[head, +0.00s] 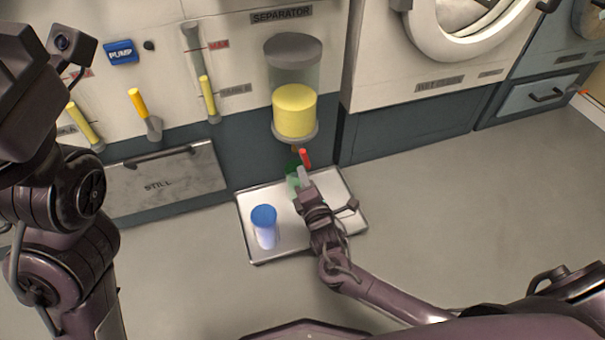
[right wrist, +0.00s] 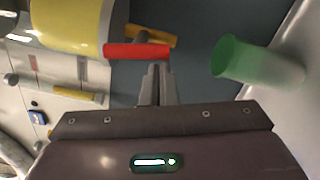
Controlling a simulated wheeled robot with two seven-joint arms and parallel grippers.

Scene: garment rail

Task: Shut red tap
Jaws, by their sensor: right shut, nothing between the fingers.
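The red tap handle (head: 305,158) is under the separator (head: 295,110), a clear cylinder with yellow contents. In the right wrist view the red handle (right wrist: 137,51) lies crosswise in front of a brass-coloured tap body (right wrist: 160,37). My right gripper (head: 303,178) is shut and empty, just below the handle. In the right wrist view its fingertips (right wrist: 157,70) lie close to the handle's right part; I cannot tell whether they touch. A green cup (right wrist: 255,63) is right of the fingers, and in the head view (head: 291,172) partly hidden. Of my left arm, only links show.
The floor to the right (head: 450,200) is clear.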

